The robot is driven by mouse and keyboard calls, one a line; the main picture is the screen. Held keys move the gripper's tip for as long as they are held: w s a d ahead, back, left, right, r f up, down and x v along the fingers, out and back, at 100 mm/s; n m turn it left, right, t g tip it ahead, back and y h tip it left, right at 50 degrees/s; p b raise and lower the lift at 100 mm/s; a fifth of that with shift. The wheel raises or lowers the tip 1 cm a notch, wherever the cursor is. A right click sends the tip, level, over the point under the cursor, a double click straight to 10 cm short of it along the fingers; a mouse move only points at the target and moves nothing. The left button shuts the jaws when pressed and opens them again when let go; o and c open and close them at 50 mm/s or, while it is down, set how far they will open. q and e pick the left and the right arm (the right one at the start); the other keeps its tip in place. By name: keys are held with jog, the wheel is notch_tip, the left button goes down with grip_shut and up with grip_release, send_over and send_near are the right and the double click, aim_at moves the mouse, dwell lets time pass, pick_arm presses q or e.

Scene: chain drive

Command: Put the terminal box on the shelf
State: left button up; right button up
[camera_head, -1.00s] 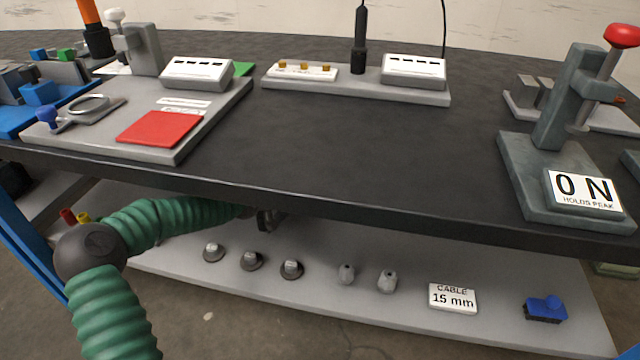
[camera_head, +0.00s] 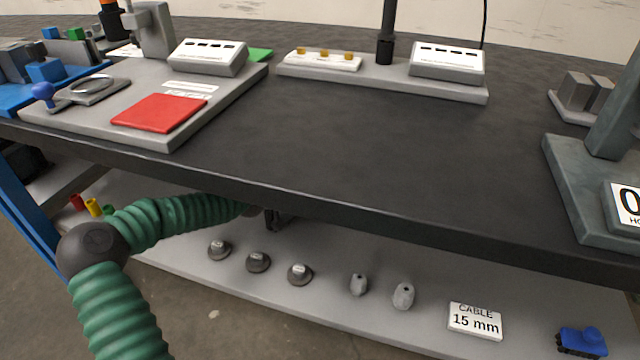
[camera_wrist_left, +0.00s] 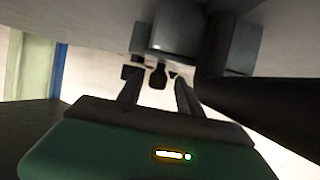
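My left arm, green and ribbed, reaches under the tabletop, and its gripper (camera_head: 277,217) is partly hidden in shadow above the lower shelf (camera_head: 330,307). In the left wrist view its fingers (camera_wrist_left: 157,84) are apart. A dark knob-like piece (camera_wrist_left: 157,76) shows between them, with narrow gaps visible at its sides; contact cannot be told. No thing in the head view is clearly marked as the terminal box. My right gripper is not in view.
The tabletop (camera_head: 380,150) overhangs the shelf. A grey press stand (camera_head: 600,190) is at right.

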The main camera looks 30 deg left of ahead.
pick_arm(q)
jog(key=shift+d+r, duration=0.2)
jog(key=shift+d, duration=0.15)
jog(key=p+v, duration=0.7)
jog(key=v, duration=0.5)
jog(key=shift+a+f+p, duration=0.15)
jog(key=shift+p, duration=0.2)
